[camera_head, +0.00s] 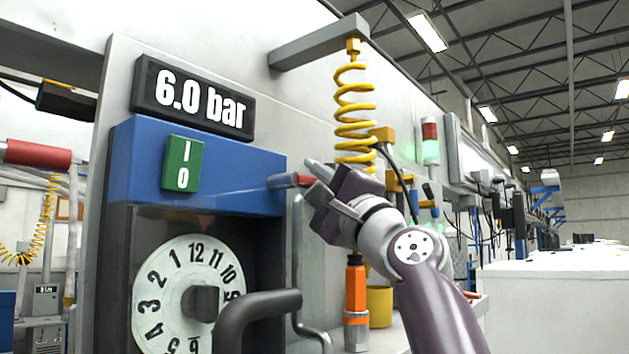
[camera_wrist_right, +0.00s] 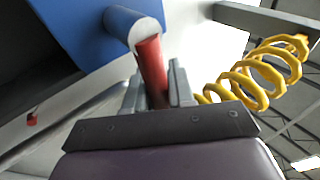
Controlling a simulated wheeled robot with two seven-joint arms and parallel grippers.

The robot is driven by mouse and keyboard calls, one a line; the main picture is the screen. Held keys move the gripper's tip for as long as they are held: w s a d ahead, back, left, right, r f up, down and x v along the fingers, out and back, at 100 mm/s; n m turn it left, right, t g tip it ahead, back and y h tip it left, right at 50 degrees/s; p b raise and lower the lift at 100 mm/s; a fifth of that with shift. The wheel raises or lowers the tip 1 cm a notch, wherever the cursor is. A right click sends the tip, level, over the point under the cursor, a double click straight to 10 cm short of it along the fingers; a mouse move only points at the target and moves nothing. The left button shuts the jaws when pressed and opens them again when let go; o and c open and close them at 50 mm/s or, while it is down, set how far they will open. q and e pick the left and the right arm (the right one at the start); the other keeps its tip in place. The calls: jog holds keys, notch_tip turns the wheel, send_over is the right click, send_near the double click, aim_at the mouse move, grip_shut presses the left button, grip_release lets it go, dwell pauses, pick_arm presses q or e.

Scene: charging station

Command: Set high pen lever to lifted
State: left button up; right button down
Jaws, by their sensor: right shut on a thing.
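The lever is a red handle (camera_wrist_right: 151,70) on a blue-grey round hub (camera_wrist_right: 135,28) at the side of the blue machine head (camera_head: 240,178). In the head view its red part (camera_head: 292,180) shows just left of my right gripper (camera_head: 314,180). In the wrist view my right gripper (camera_wrist_right: 160,88) is shut on the red handle, one finger on each side. The handle's far end is hidden between the fingers. My left gripper is not in view.
A yellow coiled hose (camera_head: 354,115) hangs from a grey bracket (camera_head: 318,42) close behind my right gripper. A dark bent handle (camera_head: 250,312) sticks out below, before the numbered dial (camera_head: 172,290). An orange tool (camera_head: 355,290) stands below my wrist.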

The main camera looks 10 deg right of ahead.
jog(key=c, duration=1.3)
grip_release()
jog(key=shift+c, duration=0.2)
jog(key=b+v, duration=1)
jog(key=v, duration=0.2)
jog(key=shift+s+d+f+b, duration=0.15)
jog(key=shift+s+f+b, duration=0.05)
jog(key=shift+b, duration=0.15)
